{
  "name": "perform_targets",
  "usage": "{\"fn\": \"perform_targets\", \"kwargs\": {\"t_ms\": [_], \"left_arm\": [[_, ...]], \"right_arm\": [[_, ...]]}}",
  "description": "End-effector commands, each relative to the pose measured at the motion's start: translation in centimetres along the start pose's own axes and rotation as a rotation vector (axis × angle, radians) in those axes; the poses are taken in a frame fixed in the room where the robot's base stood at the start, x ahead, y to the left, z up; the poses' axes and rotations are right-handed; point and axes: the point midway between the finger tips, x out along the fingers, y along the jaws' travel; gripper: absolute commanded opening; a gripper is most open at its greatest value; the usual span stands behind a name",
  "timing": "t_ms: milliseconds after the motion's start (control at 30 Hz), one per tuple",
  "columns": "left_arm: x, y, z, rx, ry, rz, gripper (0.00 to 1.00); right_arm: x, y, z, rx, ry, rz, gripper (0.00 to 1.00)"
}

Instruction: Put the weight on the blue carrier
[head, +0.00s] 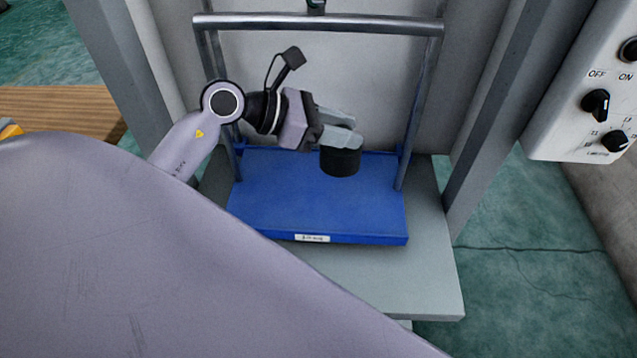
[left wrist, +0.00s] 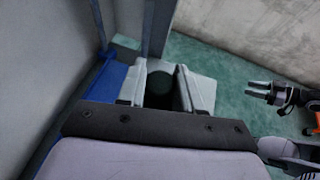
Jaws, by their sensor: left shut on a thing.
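The weight is a short black cylinder (head: 340,163). In the left wrist view the weight (left wrist: 160,84) is a dark shape between the two pale fingers. My left gripper (head: 341,138) is shut on its upper part and holds it upright over the back right part of the blue carrier (head: 310,205). I cannot tell whether its underside touches the carrier. The carrier is a flat blue platform with a small white label on its front edge. My right gripper (left wrist: 260,91) shows only in the left wrist view, off to the right, with its fingers apart and empty.
A grey metal frame (head: 413,105) rises from the carrier's sides to a top bar (head: 330,24). Grey posts stand on both sides. A control box with knobs (head: 590,85) is at the right. The carrier's front and left surface is clear.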

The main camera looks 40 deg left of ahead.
Motion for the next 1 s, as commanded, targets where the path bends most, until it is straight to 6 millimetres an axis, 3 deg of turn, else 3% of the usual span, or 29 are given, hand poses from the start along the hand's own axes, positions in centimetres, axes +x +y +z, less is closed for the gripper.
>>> {"fn": "perform_targets", "kwargs": {"t_ms": [100,400,667,1000], "left_arm": [[0.8,1.7,-1.6,-0.008,-0.012,0.050,0.00],[1.5,4.5,-3.7,-0.039,-0.026,0.133,0.00],[1.4,5.4,-4.2,-0.039,-0.033,0.160,0.00],[-0.7,5.9,-4.3,0.040,-0.041,0.197,0.00]], "right_arm": [[1.6,-0.2,2.0,0.002,0.000,-0.006,0.43],[3.3,-0.4,3.8,0.002,0.001,-0.014,0.43],[4.0,-0.3,4.5,0.002,0.003,-0.015,0.43],[6.2,-0.3,7.2,0.010,-0.005,-0.019,0.43]]}}
